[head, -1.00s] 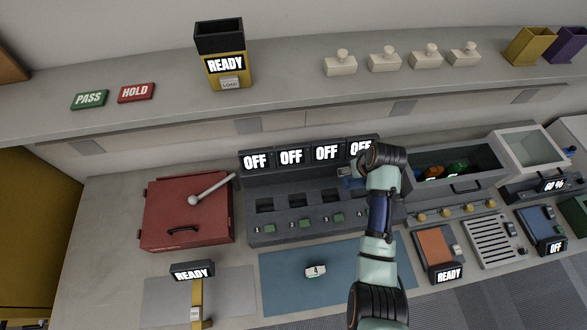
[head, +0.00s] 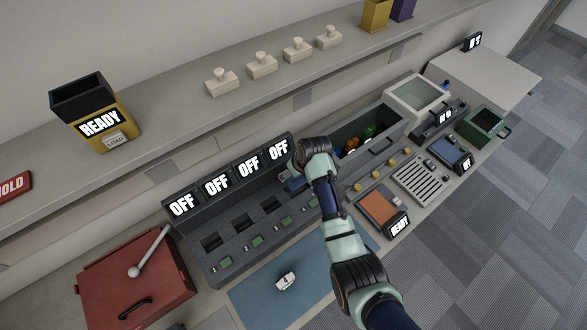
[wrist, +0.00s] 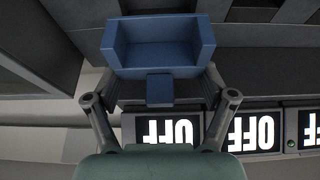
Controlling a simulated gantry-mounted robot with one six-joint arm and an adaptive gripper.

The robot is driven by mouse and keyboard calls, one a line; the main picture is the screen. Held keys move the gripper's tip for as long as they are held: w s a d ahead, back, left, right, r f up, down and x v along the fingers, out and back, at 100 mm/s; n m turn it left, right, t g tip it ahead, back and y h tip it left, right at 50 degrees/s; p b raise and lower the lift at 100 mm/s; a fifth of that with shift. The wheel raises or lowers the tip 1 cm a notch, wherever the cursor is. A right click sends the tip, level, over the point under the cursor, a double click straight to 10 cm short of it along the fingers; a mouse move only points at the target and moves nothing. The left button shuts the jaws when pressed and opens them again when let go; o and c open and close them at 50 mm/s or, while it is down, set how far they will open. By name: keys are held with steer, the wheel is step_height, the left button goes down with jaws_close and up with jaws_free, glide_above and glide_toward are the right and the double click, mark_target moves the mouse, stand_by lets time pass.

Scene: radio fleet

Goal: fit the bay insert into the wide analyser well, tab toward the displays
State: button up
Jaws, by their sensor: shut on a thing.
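The blue bay insert (wrist: 160,60) is an open-topped box with a small square tab (wrist: 160,88). My gripper (wrist: 160,82) is shut on it, its two fingers reaching in from either side. In the wrist view the tab points down the picture, on the side where the displays (wrist: 180,130) show. In the head view the insert (head: 294,183) is a small blue patch beside my wrist, at the right end of the dark analyser (head: 225,262). Several wells show, such as one well (head: 241,223); my arm hides the right end, and I cannot tell which well is wide.
The OFF displays (head: 215,185) stand along the analyser's back edge, close to my wrist. A dark open bin (head: 372,136) with coloured items is to the right. A red case (head: 135,285) with a lever is at left. A blue mat (head: 310,270) with a small white block (head: 286,281) lies in front.

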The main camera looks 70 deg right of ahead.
steer(key=shift+f+b, duration=1)
steer(key=shift+f, duration=0.95)
steer(key=shift+f+b, duration=0.4)
steer(key=shift+f, duration=0.85)
stand_by(0.9)
steer(key=o, duration=1)
steer(key=v, duration=1.2)
steer(key=shift+w, duration=0.1)
